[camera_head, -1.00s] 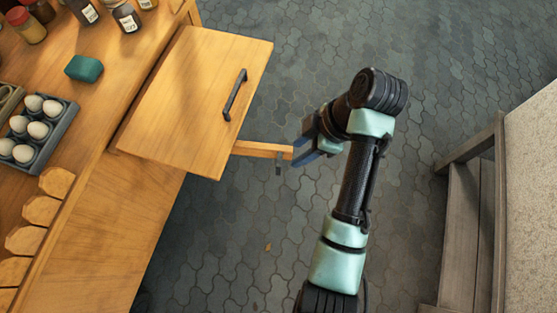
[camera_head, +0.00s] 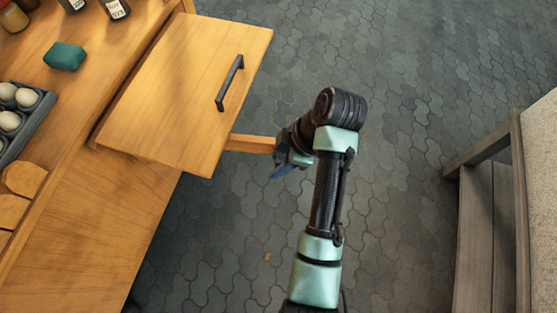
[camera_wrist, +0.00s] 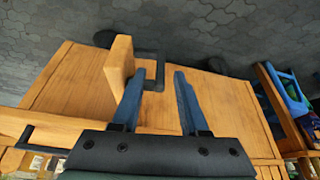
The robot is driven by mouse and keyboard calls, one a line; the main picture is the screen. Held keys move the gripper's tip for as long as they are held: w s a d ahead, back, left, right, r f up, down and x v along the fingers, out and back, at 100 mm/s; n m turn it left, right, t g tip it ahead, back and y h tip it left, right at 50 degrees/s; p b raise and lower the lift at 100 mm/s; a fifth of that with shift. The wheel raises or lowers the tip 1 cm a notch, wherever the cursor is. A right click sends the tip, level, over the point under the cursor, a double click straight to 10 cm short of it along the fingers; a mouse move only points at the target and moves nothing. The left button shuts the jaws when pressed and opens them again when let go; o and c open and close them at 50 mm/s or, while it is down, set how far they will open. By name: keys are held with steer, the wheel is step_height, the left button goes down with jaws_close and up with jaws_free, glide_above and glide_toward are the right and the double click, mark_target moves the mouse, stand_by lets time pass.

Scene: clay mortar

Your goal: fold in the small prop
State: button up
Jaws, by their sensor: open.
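The small prop (camera_head: 250,143) is a light wooden bar jutting out from under the wooden leaf (camera_head: 190,85). The leaf looks level and has a dark handle (camera_head: 229,83) on top. My gripper (camera_head: 281,171) is at the prop's outer end and hides that end in the head view. In the wrist view the prop (camera_wrist: 118,66) is a wooden block left of centre, with a dark bracket-like pull (camera_wrist: 158,55) on its right side. My gripper (camera_wrist: 160,80) is open, its blue fingers apart. The left finger overlaps the pull; contact cannot be told.
The wooden counter (camera_head: 50,110) at left bears a green block (camera_head: 64,57), an egg tray (camera_head: 35,130) and several jars. A grey bench-like structure (camera_head: 485,235) stands at right. The paved floor (camera_head: 400,80) between them is clear.

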jaws_close()
stand_by(1.5)
